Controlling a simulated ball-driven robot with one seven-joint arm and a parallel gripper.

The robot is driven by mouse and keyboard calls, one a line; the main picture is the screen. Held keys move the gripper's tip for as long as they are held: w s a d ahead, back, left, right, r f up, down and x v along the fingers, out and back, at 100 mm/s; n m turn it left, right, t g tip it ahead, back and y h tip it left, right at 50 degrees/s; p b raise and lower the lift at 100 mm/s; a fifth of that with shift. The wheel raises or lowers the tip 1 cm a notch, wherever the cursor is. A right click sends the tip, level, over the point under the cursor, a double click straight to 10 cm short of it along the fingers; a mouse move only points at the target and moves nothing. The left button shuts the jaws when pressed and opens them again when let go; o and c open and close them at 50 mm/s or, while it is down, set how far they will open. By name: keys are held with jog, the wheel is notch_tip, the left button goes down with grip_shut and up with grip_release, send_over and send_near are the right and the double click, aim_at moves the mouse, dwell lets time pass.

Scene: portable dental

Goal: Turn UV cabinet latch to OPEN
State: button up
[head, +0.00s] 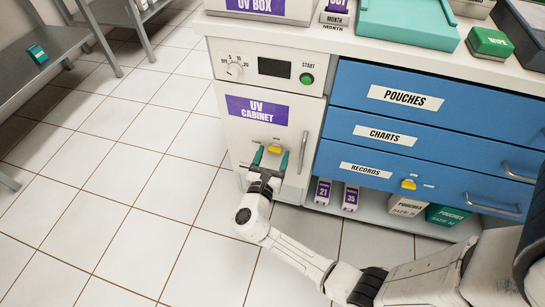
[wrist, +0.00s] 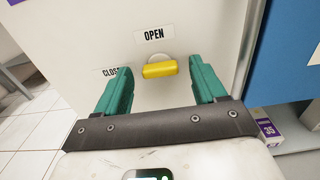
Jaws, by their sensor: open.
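The UV cabinet (head: 265,125) is a white door with a purple label, below a control panel. Its yellow latch (head: 274,151) lies level on the lower part of the door; in the wrist view the latch (wrist: 159,69) sits just below an OPEN label (wrist: 154,34). A partly hidden CLOSE label (wrist: 111,72) is to its left. My gripper (head: 270,158) is open, with its green fingers on either side of the latch. In the wrist view my gripper (wrist: 160,85) holds nothing, and the fingers appear apart from the latch.
A vertical door handle (head: 304,152) is right of the latch. Blue drawers (head: 400,130) stand to the right, with a yellow latch (head: 408,184) on the records drawer. Boxes (head: 336,194) sit on the shelf below. A metal shelf (head: 60,45) is at far left; tiled floor (head: 130,170) is clear.

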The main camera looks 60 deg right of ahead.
jog(key=shift+d, duration=0.1)
jog(key=c, duration=1.1)
jog(key=shift+o, duration=0.2)
jog(key=shift+s+f+m+b, duration=0.1)
jog(key=shift+f+m+b, duration=0.05)
jog(key=shift+m+b, duration=7.4)
jog(key=m+p, duration=0.2)
jog(key=m, duration=0.1)
jog(key=shift+p, duration=0.3)
jog(key=o, duration=1.1)
jog(key=shift+c, duration=0.2)
